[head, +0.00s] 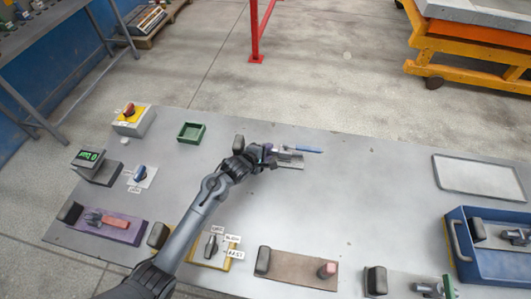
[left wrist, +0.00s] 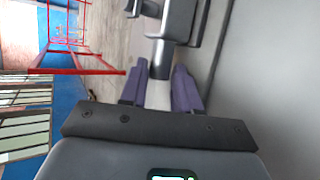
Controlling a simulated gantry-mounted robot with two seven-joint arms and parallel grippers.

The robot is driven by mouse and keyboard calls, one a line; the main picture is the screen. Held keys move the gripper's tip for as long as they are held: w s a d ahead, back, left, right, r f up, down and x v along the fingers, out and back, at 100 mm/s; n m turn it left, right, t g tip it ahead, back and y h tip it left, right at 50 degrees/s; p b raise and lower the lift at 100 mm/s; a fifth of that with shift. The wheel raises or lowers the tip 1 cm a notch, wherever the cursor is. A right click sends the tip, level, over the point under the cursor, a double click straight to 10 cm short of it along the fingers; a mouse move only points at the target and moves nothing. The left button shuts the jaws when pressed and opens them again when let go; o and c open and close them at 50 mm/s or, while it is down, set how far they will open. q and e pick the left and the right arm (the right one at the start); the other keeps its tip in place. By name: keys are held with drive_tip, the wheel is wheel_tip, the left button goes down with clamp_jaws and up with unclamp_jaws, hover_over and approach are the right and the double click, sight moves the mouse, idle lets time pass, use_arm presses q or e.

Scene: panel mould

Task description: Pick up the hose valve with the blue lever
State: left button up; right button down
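The hose valve (head: 290,160) is a grey body with a blue lever (head: 308,150), beyond the middle of the grey table in the head view. The lever points right. My left gripper (head: 270,155) is at the valve's left end and hides part of it. In the left wrist view, a grey cylindrical end (left wrist: 160,60), seemingly the valve's, lies between the two purple fingertips of my left gripper (left wrist: 160,80). The fingers stand apart on either side of it; I cannot tell whether they press on it. The blue lever is not visible there. My right gripper is not in view.
A brown board (head: 297,267) lies at the near edge. A blue crate (head: 490,265) and a pale rimmed panel (head: 480,177) are at right.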

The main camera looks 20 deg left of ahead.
use_arm(q)
clamp_jaws()
drive_tip(key=shift+r, duration=0.1)
